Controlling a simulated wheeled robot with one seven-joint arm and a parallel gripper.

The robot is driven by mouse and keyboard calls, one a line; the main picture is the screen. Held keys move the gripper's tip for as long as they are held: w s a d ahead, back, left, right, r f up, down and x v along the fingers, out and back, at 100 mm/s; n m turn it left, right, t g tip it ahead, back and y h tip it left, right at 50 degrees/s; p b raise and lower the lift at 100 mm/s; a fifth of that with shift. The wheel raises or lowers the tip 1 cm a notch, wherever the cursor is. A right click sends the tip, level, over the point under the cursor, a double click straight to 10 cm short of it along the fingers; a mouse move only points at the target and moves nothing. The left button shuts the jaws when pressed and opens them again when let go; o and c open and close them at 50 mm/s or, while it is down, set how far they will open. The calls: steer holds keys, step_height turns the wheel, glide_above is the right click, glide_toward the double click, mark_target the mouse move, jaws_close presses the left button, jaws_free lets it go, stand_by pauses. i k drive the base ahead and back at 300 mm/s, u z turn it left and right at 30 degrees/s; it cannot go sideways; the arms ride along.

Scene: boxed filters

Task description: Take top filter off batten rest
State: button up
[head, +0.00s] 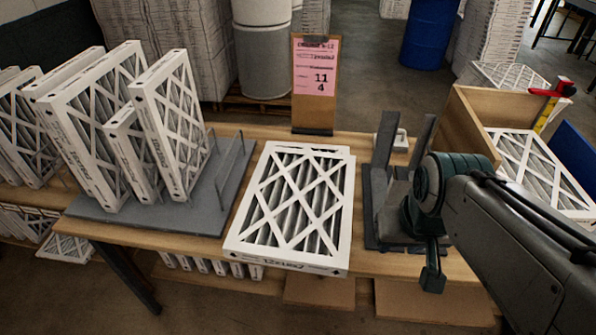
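A white-framed pleated filter (290,205) with a crossed lattice face lies flat on the wooden table, in the middle of the head view. Its front edge carries printed size text. Another white edge shows along its right and back sides, so it seems to lie on at least one more filter. Any battens under the stack are hidden. My gripper (433,276) hangs low to the right of the stack, apart from it, beside a dark grey stand with two uprights (385,146). My wrist covers part of that stand. The fingers are too small and edge-on to tell their opening.
Several filters stand upright in a grey rack (215,207) at left. A clipboard with a pink sheet (316,68) stands behind the stack. A wooden bin (461,123) and more filters (535,165) lie at right. Little bare table (371,262) shows between stack and stand.

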mark_target(294, 214)
steer(key=u, duration=1.6)
steer(key=k, duration=0.45)
steer(key=z, duration=0.5)
